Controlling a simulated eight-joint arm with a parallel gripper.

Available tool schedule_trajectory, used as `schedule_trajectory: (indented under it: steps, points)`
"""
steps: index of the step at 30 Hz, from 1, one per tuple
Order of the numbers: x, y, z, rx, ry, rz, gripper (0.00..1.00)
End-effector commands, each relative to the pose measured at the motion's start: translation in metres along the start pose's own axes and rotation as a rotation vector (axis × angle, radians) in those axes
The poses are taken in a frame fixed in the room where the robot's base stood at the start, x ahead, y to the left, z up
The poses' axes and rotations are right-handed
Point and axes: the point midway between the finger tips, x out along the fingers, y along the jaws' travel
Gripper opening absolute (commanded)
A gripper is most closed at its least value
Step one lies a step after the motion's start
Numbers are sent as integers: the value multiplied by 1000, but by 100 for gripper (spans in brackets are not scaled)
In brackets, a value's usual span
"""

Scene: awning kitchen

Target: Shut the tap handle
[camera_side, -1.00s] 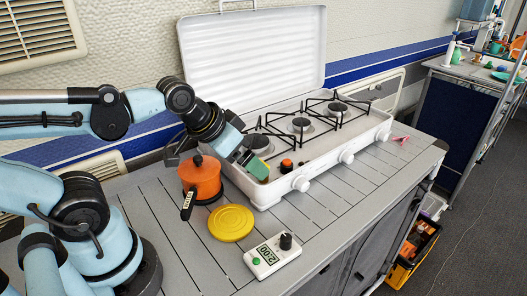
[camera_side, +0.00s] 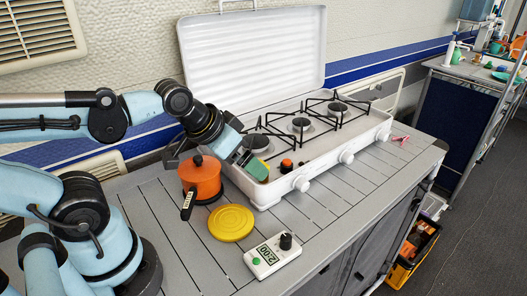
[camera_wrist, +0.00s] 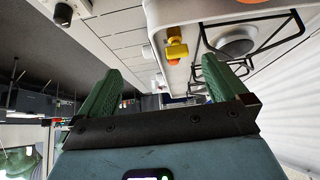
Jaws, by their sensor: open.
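A small yellow tap handle (camera_wrist: 177,48) shows in the wrist view at the near end of the white stove, ahead of my fingers and between their lines. In the side view it is mostly hidden behind my gripper; only a speck of yellow shows at the fingertips. My gripper (camera_wrist: 162,68) is open, with two green fingers spread and nothing between them. In the side view my gripper (camera_side: 257,167) is at the left end of the stove, just left of an orange knob (camera_side: 287,165). I cannot tell whether a finger touches the handle.
The white stove (camera_side: 325,152) has its lid raised behind and white knobs along its front. An orange pot (camera_side: 202,176) stands just below my wrist. A yellow lid (camera_side: 231,222) and a white timer (camera_side: 273,255) lie in front. The counter right of the timer is clear.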

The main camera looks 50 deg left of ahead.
Motion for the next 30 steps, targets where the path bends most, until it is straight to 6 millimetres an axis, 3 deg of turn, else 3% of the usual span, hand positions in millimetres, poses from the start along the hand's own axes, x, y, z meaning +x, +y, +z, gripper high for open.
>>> schedule_trajectory:
  steps: [1,5,8,12,21,25,30]
  points:
    - [0,0,0,0,0,0,95]
    - [-2,-1,-5,-50,-20,-2,76]
    - [-5,-3,-15,-182,-73,-12,60]
    - [-12,-8,-39,-486,-190,-58,39]
    - [-15,-20,-84,-1167,-413,-291,39]
    - [-14,-24,-96,-1371,-461,-399,39]
    - [-13,-26,-102,-1500,-485,-478,39]
